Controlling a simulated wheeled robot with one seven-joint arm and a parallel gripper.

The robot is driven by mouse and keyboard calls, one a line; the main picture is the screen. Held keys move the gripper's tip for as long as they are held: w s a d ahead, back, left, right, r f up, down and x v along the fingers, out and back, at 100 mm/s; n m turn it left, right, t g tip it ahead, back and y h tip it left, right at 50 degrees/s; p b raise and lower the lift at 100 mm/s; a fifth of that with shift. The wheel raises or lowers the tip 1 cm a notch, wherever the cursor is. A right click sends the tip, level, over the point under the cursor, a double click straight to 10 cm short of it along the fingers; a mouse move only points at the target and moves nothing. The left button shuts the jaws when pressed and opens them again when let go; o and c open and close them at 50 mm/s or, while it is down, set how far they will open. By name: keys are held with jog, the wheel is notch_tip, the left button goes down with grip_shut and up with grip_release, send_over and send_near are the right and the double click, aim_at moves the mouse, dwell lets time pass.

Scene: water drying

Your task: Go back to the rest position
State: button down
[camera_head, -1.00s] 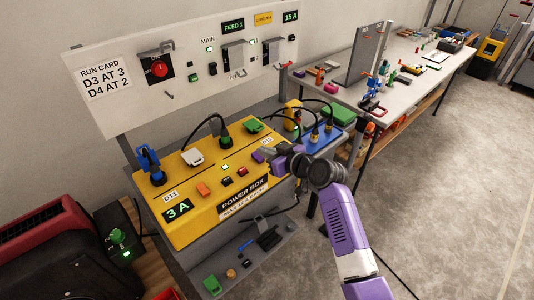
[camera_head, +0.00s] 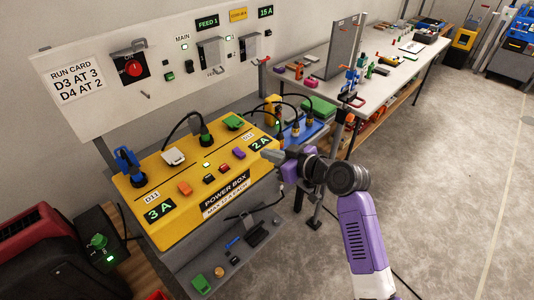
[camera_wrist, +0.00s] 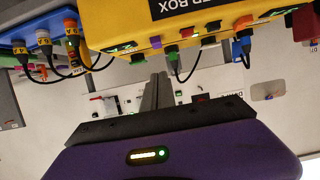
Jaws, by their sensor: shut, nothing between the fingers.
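My gripper (camera_head: 270,156) is shut and empty. It is raised beside the right end of the yellow power box (camera_head: 150,208), near its 2 A display (camera_head: 260,143). In the wrist view my gripper's closed fingers (camera_wrist: 157,92) point toward the white panel, below the upside-down power box (camera_wrist: 115,22). A blue plug (camera_head: 130,163) stands at the box's left end and a green plug (camera_head: 205,133) at its back. My purple arm reaches in from the lower right.
The white panel (camera_head: 88,112) with a red switch stands behind the box. A blue block with several corded plugs (camera_head: 311,130) is close beyond my gripper. A cluttered workbench (camera_head: 385,85) runs along the back. Open floor (camera_head: 450,170) lies to the right.

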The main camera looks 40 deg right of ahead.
dwell(0.4)
jog(key=s+d+r+m+t+h, duration=0.2)
jog(key=s+d+r+m+h, duration=0.1)
jog(key=r+m+h, duration=0.15)
jog(key=s+a+f+n+y, duration=0.1)
jog(key=s+a+n+y, duration=0.1)
jog(key=s+a, duration=0.9)
jog(key=s+a+f+n+g+y, duration=0.1)
jog(key=s+a+f+n+y, duration=0.1)
jog(key=s+a, duration=1)
jog(key=s, duration=0.9)
jog(key=shift+a, duration=0.3)
jog(key=shift+f+n+y, duration=0.1)
jog(key=shift+n+y, duration=0.15)
